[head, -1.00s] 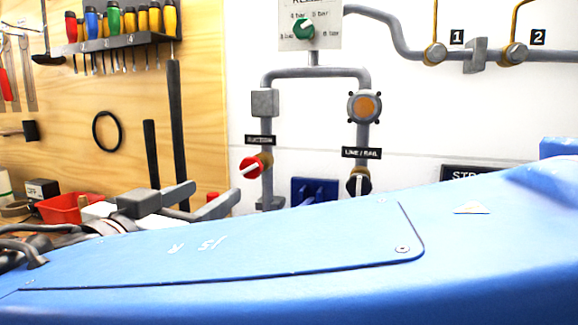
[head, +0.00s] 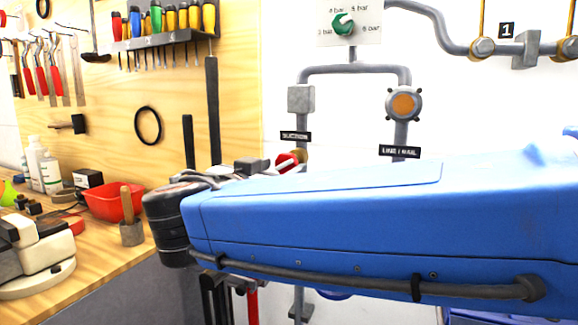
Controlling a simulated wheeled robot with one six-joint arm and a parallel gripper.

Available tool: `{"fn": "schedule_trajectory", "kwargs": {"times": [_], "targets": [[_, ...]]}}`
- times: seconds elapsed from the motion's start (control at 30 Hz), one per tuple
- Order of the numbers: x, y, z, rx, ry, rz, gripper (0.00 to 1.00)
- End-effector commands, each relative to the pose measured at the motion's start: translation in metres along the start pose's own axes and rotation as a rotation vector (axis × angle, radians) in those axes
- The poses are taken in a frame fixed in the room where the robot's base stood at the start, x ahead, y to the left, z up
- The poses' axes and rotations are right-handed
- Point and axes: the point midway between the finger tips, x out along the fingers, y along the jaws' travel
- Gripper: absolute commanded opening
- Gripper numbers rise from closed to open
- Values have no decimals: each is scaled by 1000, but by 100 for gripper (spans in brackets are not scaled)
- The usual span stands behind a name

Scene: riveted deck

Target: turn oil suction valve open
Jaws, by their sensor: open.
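The suction valve has a red knob (head: 287,161) with a pale stripe, on the grey pipe under the black SUCTION label (head: 295,136). My blue arm hides its lower part. My gripper (head: 256,165) shows only in part, as grey finger pieces just left of the red knob, behind my arm. Its jaws are open and I see nothing held. I cannot tell whether a finger touches the knob.
The LINE / RAIL label (head: 399,151) hangs on the right pipe; my arm covers what is below it. A green selector knob (head: 343,24) sits above. A workbench with a red bin (head: 114,202) and a tool rack (head: 165,40) are at left.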

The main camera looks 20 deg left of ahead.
Motion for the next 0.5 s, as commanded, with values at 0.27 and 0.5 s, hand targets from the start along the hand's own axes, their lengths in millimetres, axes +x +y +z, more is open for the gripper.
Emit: {"fn": "schedule_trajectory", "kwargs": {"times": [0.27,0.5], "targets": [[30,0,0,-1,0,1,55],[35,0,0,-1,0,-1,55]]}}
